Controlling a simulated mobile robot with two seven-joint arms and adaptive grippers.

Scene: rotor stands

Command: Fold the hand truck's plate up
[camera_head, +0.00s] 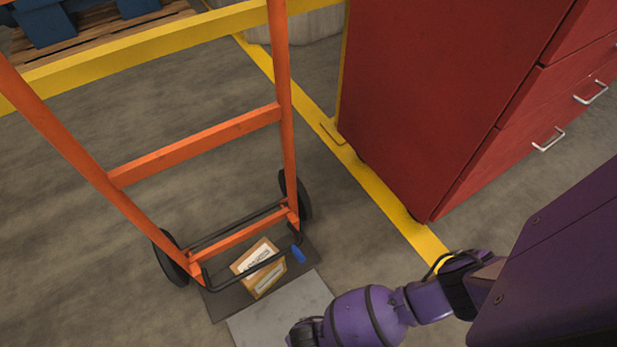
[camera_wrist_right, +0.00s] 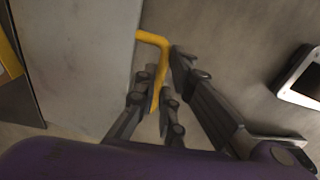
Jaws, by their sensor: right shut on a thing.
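The orange hand truck (camera_head: 190,147) stands upright on its two black wheels. A small cardboard carton (camera_head: 262,270) sits on its dark base (camera_head: 222,303), behind a black bar. A light grey plate (camera_head: 265,322) extends from the front of the base, its near end cut off by the frame. A grey panel, apparently this plate (camera_wrist_right: 80,60), fills the left of the right wrist view, with a bent yellow handle (camera_wrist_right: 152,38) at its edge. My right gripper (camera_wrist_right: 157,98) is shut on the handle. In the head view its fingers are out of frame. My left gripper is not in view.
A red drawer cabinet (camera_head: 430,90) stands on the right, beyond a yellow floor line (camera_head: 385,200). A small blue part (camera_head: 298,254) is beside the carton. A wooden pallet (camera_head: 100,30) lies at the back left. Floor left of the truck is clear.

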